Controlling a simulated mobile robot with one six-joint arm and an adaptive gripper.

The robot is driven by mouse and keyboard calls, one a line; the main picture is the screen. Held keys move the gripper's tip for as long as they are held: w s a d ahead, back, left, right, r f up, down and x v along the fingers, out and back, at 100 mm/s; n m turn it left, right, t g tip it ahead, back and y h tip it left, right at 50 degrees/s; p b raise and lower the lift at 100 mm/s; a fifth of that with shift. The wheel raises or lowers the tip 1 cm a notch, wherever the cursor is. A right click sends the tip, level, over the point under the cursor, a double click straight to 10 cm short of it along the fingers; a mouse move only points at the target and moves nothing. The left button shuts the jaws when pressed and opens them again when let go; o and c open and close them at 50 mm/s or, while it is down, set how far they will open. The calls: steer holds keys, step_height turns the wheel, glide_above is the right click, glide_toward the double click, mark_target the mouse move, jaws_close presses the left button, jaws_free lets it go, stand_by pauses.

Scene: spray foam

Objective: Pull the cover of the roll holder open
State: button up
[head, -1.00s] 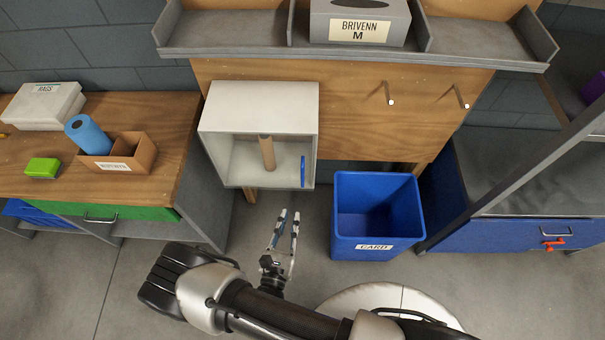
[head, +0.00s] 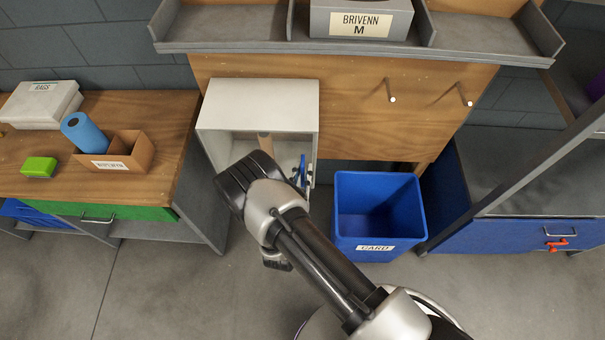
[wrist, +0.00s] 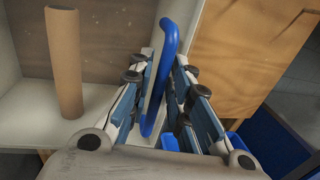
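The roll holder is a white box (head: 258,104) fixed to the wooden panel, with a brown cardboard tube inside (wrist: 66,62). At its front right is an upright blue handle (head: 302,172), which also shows in the wrist view (wrist: 165,62). I cannot make out a separate cover panel; the holder's front looks see-through or open. My gripper (wrist: 165,62) is at the handle, its fingers apart on either side of it. Whether they touch the handle is unclear. In the head view my arm hides most of the gripper and the holder's lower front.
A blue bin (head: 376,213) labelled CARD stands on the floor right of the holder. A wooden workbench (head: 160,190) with a blue roll (head: 83,135) and an open box (head: 120,158) is at left. A grey shelf (head: 240,38) runs above. Two pegs stick out of the panel.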

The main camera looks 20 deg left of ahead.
steer(key=shift+c, duration=0.5)
jaws_close()
